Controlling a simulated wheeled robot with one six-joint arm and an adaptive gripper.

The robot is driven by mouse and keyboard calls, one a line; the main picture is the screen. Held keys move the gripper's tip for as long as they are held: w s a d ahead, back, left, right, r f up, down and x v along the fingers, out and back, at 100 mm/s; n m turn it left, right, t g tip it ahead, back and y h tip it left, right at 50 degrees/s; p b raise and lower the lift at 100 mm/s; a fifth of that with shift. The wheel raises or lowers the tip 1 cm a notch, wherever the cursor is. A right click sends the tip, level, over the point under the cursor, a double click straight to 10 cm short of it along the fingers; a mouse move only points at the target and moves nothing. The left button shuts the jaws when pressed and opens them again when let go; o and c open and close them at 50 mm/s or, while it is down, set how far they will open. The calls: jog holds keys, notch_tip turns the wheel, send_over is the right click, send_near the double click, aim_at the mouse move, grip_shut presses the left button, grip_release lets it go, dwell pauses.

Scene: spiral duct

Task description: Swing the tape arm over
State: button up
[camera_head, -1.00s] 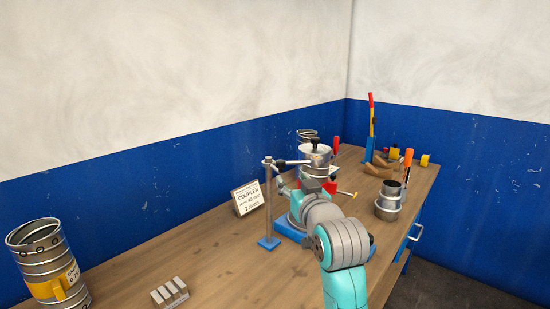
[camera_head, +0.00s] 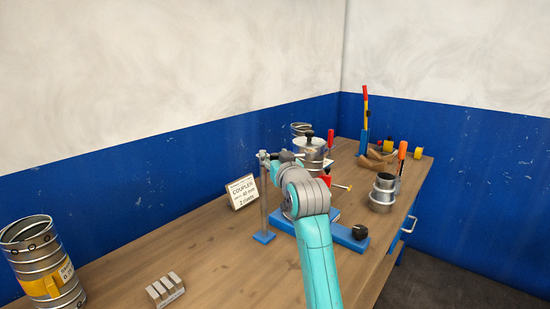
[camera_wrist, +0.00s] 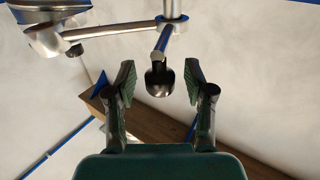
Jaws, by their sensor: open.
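The tape arm is a metal rod on an upright post (camera_head: 264,205) with a blue foot, left of the duct fixture. In the head view its rod reaches from the post top toward the duct (camera_head: 312,152). In the wrist view two rods leave the post (camera_wrist: 172,8): one runs left (camera_wrist: 110,30) to a grey metal part, the other toward me, ending in a black knob (camera_wrist: 159,78). My gripper (camera_wrist: 159,84) is open, a finger on each side of the knob, with gaps visible. Its fingers are largely hidden in the head view.
A COUPLER sign (camera_head: 242,191) stands left of the post. A metal block (camera_head: 165,290) and ringed duct (camera_head: 42,265) are at the front left. A metal collar (camera_head: 383,192) and a red-yellow-blue lever (camera_head: 365,120) stand to the right. The left bench is mostly clear.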

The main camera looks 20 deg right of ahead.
grip_shut()
jog(key=shift+a, duration=0.15)
jog(key=w+a+m+g+h, duration=0.2)
jog(key=a+m+g+h, duration=0.5)
jog(key=m+h, duration=0.4)
jog(key=shift+h, duration=2.1)
jog(key=shift+g, duration=0.3)
